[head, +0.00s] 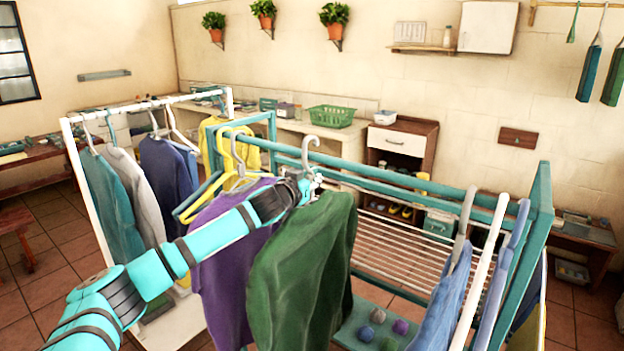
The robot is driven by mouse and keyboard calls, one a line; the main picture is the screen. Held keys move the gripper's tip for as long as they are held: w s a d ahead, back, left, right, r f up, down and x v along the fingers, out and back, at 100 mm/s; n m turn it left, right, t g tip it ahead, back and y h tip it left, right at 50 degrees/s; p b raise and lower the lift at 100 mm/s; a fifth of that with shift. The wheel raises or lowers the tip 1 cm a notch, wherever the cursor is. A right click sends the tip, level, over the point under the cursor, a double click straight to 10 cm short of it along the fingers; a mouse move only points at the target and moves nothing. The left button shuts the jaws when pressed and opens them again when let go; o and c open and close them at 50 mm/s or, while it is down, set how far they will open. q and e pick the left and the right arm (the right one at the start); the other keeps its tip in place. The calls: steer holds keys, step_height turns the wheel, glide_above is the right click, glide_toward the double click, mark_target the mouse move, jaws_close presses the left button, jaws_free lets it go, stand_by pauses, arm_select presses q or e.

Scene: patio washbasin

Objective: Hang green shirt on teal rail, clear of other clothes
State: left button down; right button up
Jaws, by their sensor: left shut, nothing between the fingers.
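The green shirt (305,270) hangs upright on a grey hanger (308,150), whose hook is at the teal rail (400,182). I cannot tell for sure whether the hook rests over the rail. My left gripper (314,184) is shut and empty, right beside the hanger's neck, above the shirt's shoulders. My left forearm crosses in front of the purple shirt (218,285). The purple shirt hangs just left of the green one, and the two overlap in the picture; whether they touch is unclear. A wide bare stretch of rail lies right of the green shirt. My right gripper is out of view.
Blue garments (445,305) and a white hanger (483,270) hang at the rail's right end. Empty yellow hangers (228,160) are at the left end. A white rack (90,200) with several clothes stands at left. Colored balls (365,334) lie on the teal lower shelf.

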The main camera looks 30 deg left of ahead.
arm_select(q)
steer(key=shift+f, duration=0.1)
stand_by(0.3)
steer(key=shift+f+b, duration=1)
steer(key=shift+f, duration=0.1)
steer(key=c, duration=1.4)
jaws_free()
steer(key=shift+f, duration=0.15)
steer(key=shift+s+f, duration=0.1)
steer(key=shift+s, duration=0.15)
steer(key=s+b, duration=0.1)
steer(key=s, duration=0.2)
steer(key=s+b, duration=0.2)
steer(key=s, duration=0.2)
steer(key=s+a+b, duration=0.1)
steer(key=s+b, duration=0.1)
steer(key=s, duration=0.2)
steer(key=shift+s+b, duration=0.3)
steer(key=shift+b, duration=0.1)
steer(key=shift+r, duration=0.2)
